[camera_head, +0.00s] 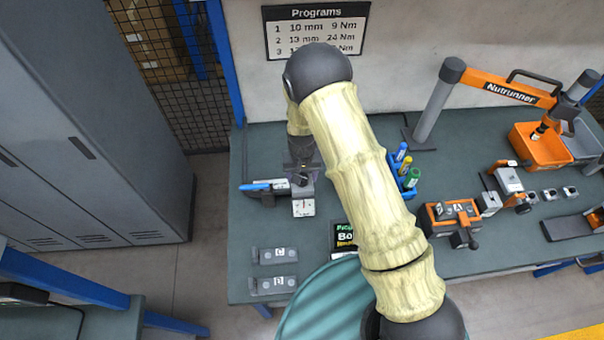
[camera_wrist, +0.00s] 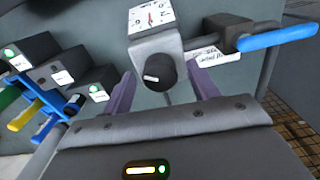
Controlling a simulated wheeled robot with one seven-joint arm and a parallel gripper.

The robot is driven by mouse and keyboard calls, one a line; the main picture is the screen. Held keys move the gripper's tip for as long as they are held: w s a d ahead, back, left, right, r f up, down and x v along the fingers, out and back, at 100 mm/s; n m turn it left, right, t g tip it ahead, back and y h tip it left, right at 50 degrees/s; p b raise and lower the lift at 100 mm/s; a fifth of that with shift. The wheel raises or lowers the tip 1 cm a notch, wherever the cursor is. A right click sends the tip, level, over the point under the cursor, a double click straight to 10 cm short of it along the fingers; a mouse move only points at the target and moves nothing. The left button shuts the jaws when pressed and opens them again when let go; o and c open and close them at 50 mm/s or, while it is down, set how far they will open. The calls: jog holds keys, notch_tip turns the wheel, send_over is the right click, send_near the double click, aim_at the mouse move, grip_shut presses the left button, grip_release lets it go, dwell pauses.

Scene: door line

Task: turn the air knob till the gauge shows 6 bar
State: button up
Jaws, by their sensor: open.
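The black air knob (camera_wrist: 157,68) sits on the front of a grey regulator block (camera_wrist: 170,45) in the wrist view. A white line marks its face. The white gauge (camera_wrist: 151,17) is above it, partly cut off by the frame's top; a red pointer shows, but its number is too small to read. My gripper (camera_wrist: 161,76) is open, with a purple finger on each side of the knob. I cannot tell whether either finger touches it. In the head view the gauge (camera_head: 304,208) lies just below my gripper (camera_head: 302,178), and my arm covers much of the knob area.
A blue-handled valve (camera_wrist: 277,36) sticks out beside the regulator. Grey blocks with green lights (camera_wrist: 60,70) and coloured plugs are on the other side.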

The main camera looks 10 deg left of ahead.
jog(key=shift+f, duration=0.35)
jog(key=c, duration=1)
jog(key=shift+m, duration=0.5)
jog(key=m+b, duration=0.2)
jog(key=m, duration=0.9)
jog(key=shift+a+b, duration=0.1)
jog(key=shift+b, duration=0.2)
